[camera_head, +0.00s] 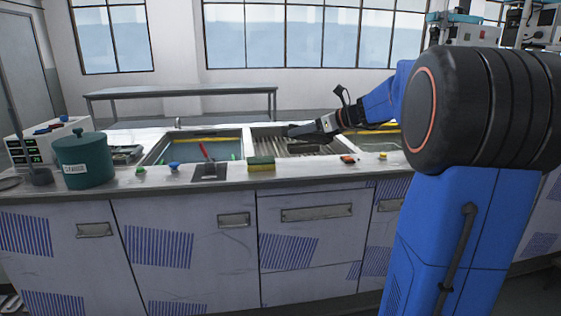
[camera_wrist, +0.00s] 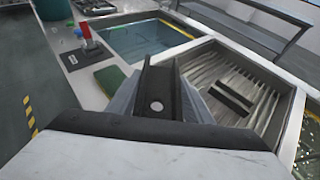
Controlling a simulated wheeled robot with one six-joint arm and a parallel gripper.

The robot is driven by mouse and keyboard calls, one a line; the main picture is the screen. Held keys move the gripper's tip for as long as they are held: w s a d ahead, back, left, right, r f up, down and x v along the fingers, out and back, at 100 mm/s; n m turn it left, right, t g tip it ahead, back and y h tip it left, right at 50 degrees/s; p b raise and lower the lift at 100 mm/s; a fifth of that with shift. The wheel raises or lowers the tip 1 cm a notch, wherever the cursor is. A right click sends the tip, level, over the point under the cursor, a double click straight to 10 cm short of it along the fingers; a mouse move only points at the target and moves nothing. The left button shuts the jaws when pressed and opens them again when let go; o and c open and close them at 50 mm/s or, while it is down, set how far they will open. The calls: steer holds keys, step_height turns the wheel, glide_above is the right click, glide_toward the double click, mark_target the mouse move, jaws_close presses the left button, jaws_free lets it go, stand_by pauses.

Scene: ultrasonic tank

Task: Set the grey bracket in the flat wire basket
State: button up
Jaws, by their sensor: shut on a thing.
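My gripper (camera_head: 318,130) hangs over the ribbed bay right of the water tank. In the wrist view, my gripper (camera_wrist: 158,98) is shut on the grey bracket (camera_wrist: 158,78), a dark channel-shaped piece with a round hole. The bracket also shows as a dark piece at the jaw tips in the head view (camera_head: 298,131). A low, dark grey tray-like thing (camera_head: 125,153) left of the tank may be the flat wire basket. It is cut off at the wrist view's top edge (camera_wrist: 95,7). I cannot make out its wires or its inside.
The ribbed bay (camera_wrist: 210,70) holds a dark slotted piece (camera_wrist: 232,98). The water tank (camera_head: 200,148) lies left of it. A teal lidded pot (camera_head: 84,165), a red-handled tool (camera_head: 205,152) and a yellow-green sponge (camera_head: 261,164) stand along the counter.

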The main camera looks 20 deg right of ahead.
mark_target(301, 164)
steer(key=shift+f, duration=4.7)
steer(key=shift+f, duration=0.1)
steer(key=o, duration=1.4)
